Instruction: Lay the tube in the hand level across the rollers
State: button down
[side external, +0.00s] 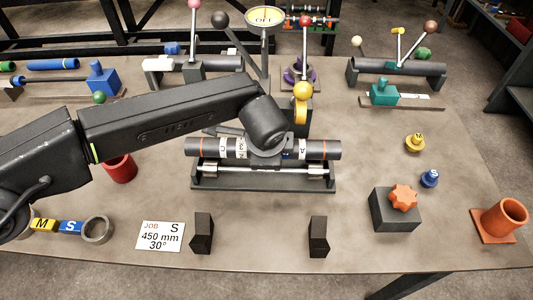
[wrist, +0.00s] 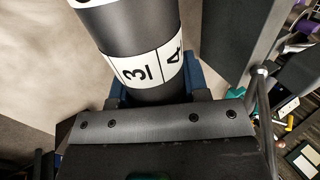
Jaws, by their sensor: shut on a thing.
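The tube (side external: 322,150) is dark grey with orange rings near its ends and white marked bands. It lies nearly level, lengthwise over the roller stand (side external: 262,184), which has silvery rollers (side external: 318,170) near both ends. Whether the tube touches the rollers cannot be told. My gripper (side external: 268,150) is shut on the tube near its middle, and my wrist hides part of it. In the wrist view the tube (wrist: 140,45) passes between the blue jaw pads of my gripper (wrist: 158,88), with a white band numbered 3 and 4 beside them.
Two black blocks (side external: 203,233) (side external: 318,237) and a job card (side external: 161,236) are in front. A red cup (side external: 120,168) is left; a grey block with an orange knob (side external: 403,198) is right.

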jog(key=shift+w, duration=0.65)
jog(key=shift+w+f, duration=0.15)
jog(key=shift+f, duration=1.2)
jog(key=c, duration=0.9)
grip_release()
jog(key=o, duration=0.4)
jog(key=shift+f, duration=0.1)
jog(key=shift+f, duration=0.15)
